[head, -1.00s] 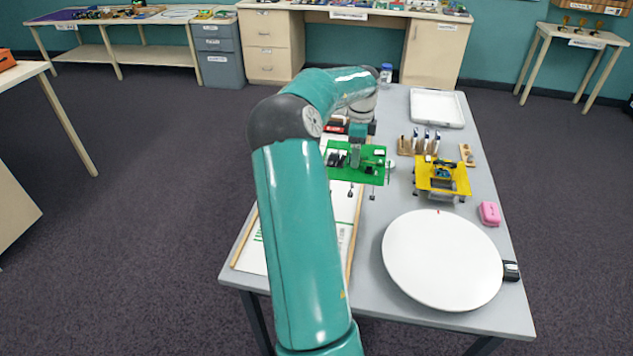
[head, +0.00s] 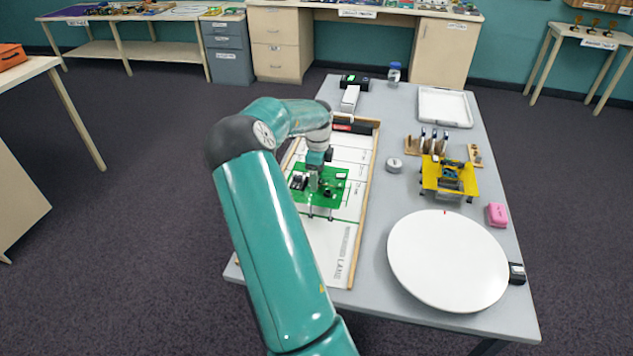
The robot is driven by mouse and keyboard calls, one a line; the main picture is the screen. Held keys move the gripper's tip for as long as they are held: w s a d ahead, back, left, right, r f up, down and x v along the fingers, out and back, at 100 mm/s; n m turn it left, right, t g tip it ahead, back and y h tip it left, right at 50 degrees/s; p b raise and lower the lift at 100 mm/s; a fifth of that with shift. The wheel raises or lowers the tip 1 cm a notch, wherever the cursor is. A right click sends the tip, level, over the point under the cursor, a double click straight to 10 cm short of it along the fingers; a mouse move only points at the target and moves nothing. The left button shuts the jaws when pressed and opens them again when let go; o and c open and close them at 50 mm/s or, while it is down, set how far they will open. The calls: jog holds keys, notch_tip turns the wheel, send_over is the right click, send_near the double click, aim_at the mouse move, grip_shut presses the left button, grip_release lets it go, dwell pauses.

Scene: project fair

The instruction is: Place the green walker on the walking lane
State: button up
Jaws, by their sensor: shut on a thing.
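The green walker (head: 333,195), a flat green board with small parts on top and thin legs below, is in my gripper (head: 314,180) in the head view. My gripper is shut on the walker's upper middle, and its fingertips are partly hidden among the parts. The walking lane (head: 338,262) is a long white board with wooden side rails and printed marks. The walker is over the middle of the lane, near its left side. I cannot tell whether its legs touch the lane surface.
A yellow walker (head: 464,187) stands right of the lane, before a wooden rack with several upright tools (head: 428,143). A large white disc (head: 446,262) fills the table's front right. A pink block (head: 497,215), grey round piece (head: 394,165) and white tray (head: 444,104) are nearby.

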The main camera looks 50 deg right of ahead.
jog(key=shift+w+a+f, duration=0.1)
jog(key=shift+f, duration=0.75)
jog(key=shift+w+a+f, duration=0.1)
jog(key=shift+f, duration=0.7)
jog(key=shift+f, duration=0.1)
jog(key=o, duration=1.1)
jog(key=shift+f, duration=0.1)
